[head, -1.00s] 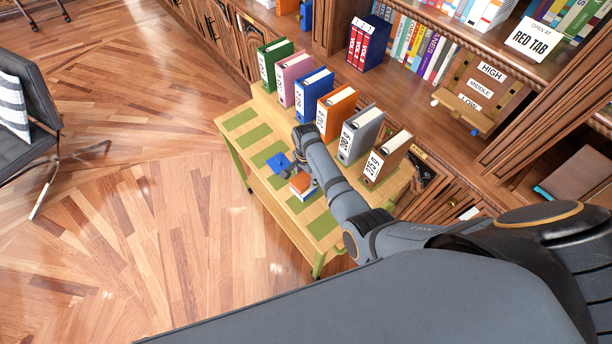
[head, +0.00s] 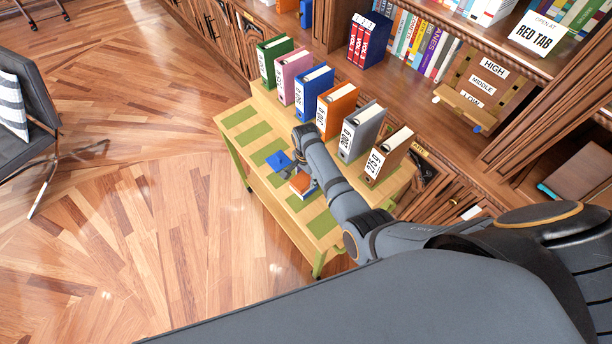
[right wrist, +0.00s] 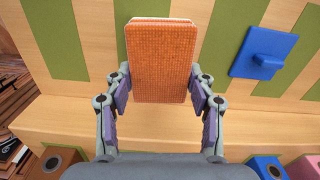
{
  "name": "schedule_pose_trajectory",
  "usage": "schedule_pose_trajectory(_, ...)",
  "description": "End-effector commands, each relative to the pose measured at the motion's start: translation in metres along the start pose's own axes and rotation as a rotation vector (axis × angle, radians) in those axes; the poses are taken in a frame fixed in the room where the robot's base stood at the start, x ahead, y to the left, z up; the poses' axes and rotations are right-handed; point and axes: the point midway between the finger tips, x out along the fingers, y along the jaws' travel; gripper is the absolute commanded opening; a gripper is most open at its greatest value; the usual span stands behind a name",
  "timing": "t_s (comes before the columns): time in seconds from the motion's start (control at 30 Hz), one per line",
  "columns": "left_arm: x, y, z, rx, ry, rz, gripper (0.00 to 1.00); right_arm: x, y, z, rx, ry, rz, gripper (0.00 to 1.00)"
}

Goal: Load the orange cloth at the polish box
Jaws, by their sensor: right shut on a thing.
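My right gripper (right wrist: 160,78) is shut on an orange block with a woven-looking face, which I take as the orange cloth (right wrist: 162,55). One finger is on each side of it, above the cart top in the right wrist view. In the head view the cloth (head: 301,182) shows orange and white just left of my right forearm, and the fingers are mostly hidden. A blue square piece with a raised knob (right wrist: 262,52) lies near the cloth; it also shows in the head view (head: 278,160). I cannot tell which thing is the polish box. My left gripper is not in view.
The wooden cart (head: 243,160) has green strips on its top. Upright binders stand along its far side, including an orange binder (head: 337,108) and a brown binder (head: 388,158). Bookshelves (head: 400,75) rise behind it. A chair (head: 25,125) stands left; floor between is clear.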

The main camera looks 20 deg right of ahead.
Motion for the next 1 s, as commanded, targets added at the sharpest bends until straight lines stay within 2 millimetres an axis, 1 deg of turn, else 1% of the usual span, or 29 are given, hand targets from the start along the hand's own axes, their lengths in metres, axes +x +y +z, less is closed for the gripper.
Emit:
schedule_pose_trajectory(0.67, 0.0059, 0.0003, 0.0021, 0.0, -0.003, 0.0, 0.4, 0.0087, -0.0001, -0.0003, 0.0, 0.0, 0.0, 0.3)
schedule_pose_trajectory(1.0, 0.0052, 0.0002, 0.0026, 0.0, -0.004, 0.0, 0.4, 0.0083, -0.0001, -0.0003, 0.0, 0.0, 0.0, 0.3)
